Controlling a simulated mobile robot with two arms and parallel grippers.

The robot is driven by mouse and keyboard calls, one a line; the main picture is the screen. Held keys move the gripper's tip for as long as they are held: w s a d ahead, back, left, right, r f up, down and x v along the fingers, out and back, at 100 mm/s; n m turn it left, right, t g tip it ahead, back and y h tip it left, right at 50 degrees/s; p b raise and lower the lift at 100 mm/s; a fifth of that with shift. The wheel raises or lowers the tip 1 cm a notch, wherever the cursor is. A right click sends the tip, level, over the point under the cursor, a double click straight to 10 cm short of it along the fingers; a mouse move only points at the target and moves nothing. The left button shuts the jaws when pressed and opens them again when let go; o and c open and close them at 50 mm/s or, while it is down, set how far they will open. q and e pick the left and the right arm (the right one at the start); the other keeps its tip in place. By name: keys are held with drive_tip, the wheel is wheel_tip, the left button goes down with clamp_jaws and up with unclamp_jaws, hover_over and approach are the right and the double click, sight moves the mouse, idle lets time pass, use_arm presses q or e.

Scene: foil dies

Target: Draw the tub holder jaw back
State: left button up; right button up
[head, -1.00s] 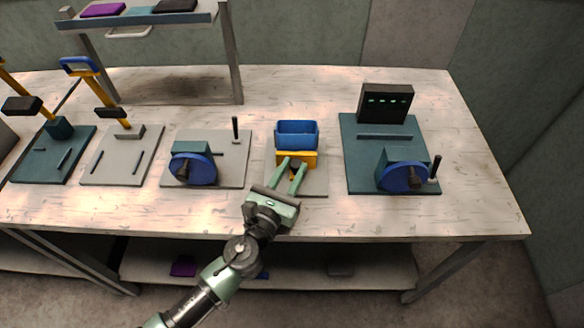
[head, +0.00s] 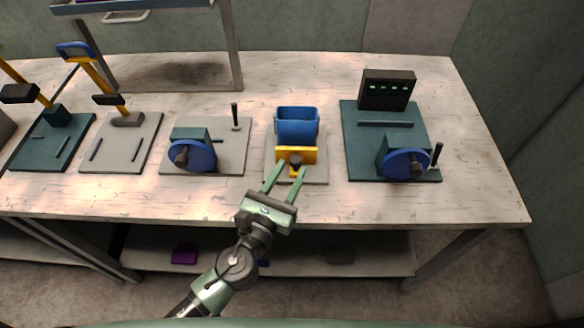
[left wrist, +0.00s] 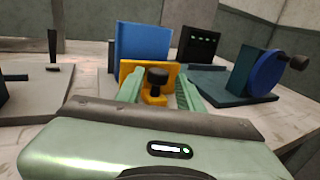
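The blue tub (head: 297,124) stands upright on a pale base plate (head: 315,176) near the bench's middle. The yellow holder jaw (head: 309,156) stands in front of it, with a dark knob (head: 296,158) on its near side. In the left wrist view the jaw (left wrist: 126,68) hides the tub's lower part (left wrist: 142,48), and the knob (left wrist: 157,76) faces me. My left gripper (head: 290,170) is open, its fingers spread on either side of the knob; no grip on it shows. The fingers also flank the knob in the left wrist view (left wrist: 160,90). My right gripper is out of view.
A grey plate (head: 235,160) with a blue wheel (head: 193,156) lies left of the holder. A teal plate (head: 355,150) with another blue wheel (head: 405,163) and a dark display box (head: 388,90) lies right. Bare bench (head: 470,150) shows at far right.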

use_arm(q)
drive_tip(key=b+v, duration=0.1)
drive_tip(key=v, duration=0.5)
drive_tip(key=shift+s, duration=0.1)
idle(0.4)
